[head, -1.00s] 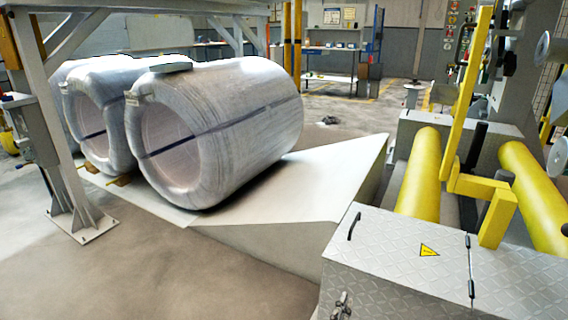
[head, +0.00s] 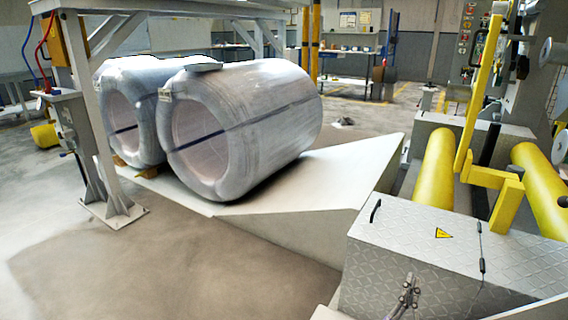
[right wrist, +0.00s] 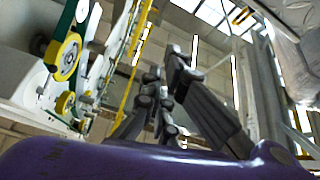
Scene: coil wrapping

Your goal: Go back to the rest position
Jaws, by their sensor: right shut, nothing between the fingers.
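My right gripper (head: 406,292) shows small at the bottom of the head view, in front of the diamond-plate cabinet. It is shut and empty. In the right wrist view its dark fingers (right wrist: 163,82) point up past the purple wrist housing, with nothing between them. My left gripper is not in view. Wrapped coils (head: 245,122) lie on their sides at the left and middle of the head view, well apart from my right gripper.
A pale ramp (head: 300,185) slopes between the front coil and the machine with yellow rollers (head: 432,180). The diamond-plate cabinet (head: 410,238) is close at the lower right. A grey steel post (head: 92,140) stands at left. The floor (head: 170,270) at lower left is clear.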

